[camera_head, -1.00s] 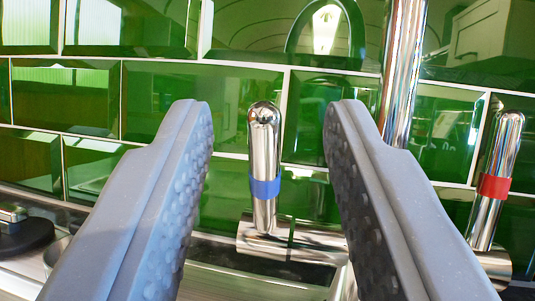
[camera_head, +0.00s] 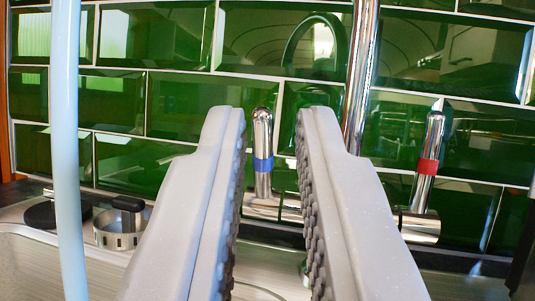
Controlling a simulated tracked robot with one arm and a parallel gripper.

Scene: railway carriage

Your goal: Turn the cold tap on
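The cold tap handle (camera_head: 263,150) is an upright chrome lever with a blue band, standing on a horizontal chrome valve body in front of green tiles. My gripper (camera_head: 269,120) is open, its two grey padded fingers on either side of the lever in the picture. Gaps show between the lever and both fingers, and the lever appears to stand beyond them. The hot tap handle (camera_head: 429,160), with a red band, leans slightly right at the right. The tall chrome spout (camera_head: 362,75) rises between the two handles, its lower part hidden behind my right finger.
A pale blue vertical pole (camera_head: 67,150) stands close at the left. Behind it are a dark round object (camera_head: 42,215) and a metal cup-like fitting with a black handle (camera_head: 122,225). A metal sink edge (camera_head: 40,262) runs below. Green tiles (camera_head: 275,40) close off the back.

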